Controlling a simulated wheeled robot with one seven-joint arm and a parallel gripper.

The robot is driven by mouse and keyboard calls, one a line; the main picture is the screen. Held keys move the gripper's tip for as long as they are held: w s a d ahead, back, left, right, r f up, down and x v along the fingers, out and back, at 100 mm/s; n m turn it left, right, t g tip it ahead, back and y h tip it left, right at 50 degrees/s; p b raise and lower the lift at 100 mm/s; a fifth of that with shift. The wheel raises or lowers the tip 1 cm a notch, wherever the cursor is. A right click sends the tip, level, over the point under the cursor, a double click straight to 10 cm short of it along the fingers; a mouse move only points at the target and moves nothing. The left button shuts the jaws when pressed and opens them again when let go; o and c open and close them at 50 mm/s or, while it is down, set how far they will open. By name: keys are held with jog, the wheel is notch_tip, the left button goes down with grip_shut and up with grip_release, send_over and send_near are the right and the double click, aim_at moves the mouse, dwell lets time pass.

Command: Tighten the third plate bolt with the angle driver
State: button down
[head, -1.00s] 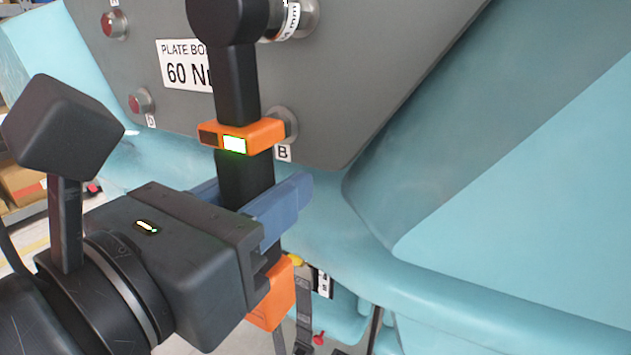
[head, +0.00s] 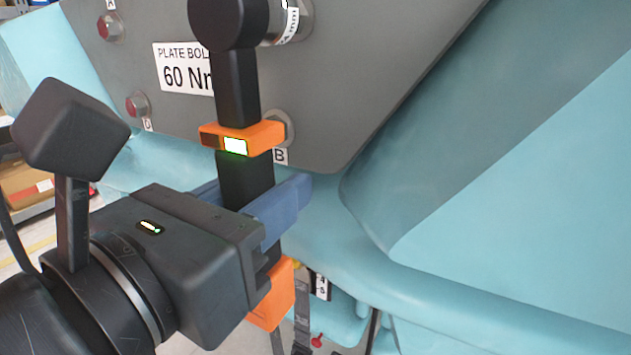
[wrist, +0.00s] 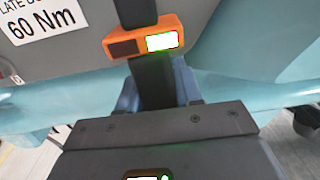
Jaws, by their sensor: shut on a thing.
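My gripper (head: 250,205) is shut on the angle driver (head: 237,90), a black upright tool with an orange collar and a lit display edged in green. Its orange lower end shows below my fingers. The driver's round head is at the top, with a silver socket (head: 292,22) at the plate's upper right. Whatever bolt is behind that socket is hidden. The grey plate (head: 340,100) bears red-centred bolts A (head: 110,27) and D (head: 137,104) at left. Bolt B (head: 282,127), silver, is partly behind the collar. The wrist view shows the driver's display (wrist: 161,41).
A white sign reading 60 Nm (head: 180,68) is on the plate, partly behind the driver. The turquoise body (head: 500,200) surrounds the plate. Shelves with boxes (head: 22,185) stand at far left. A strap and a red knob (head: 317,340) are below.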

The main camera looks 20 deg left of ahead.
jog(key=shift+w+d+r, duration=0.1)
jog(key=shift+w+r, duration=0.05)
jog(key=shift+w, duration=0.75)
dwell(2.1)
jog(key=shift+s, duration=0.25)
dwell(0.6)
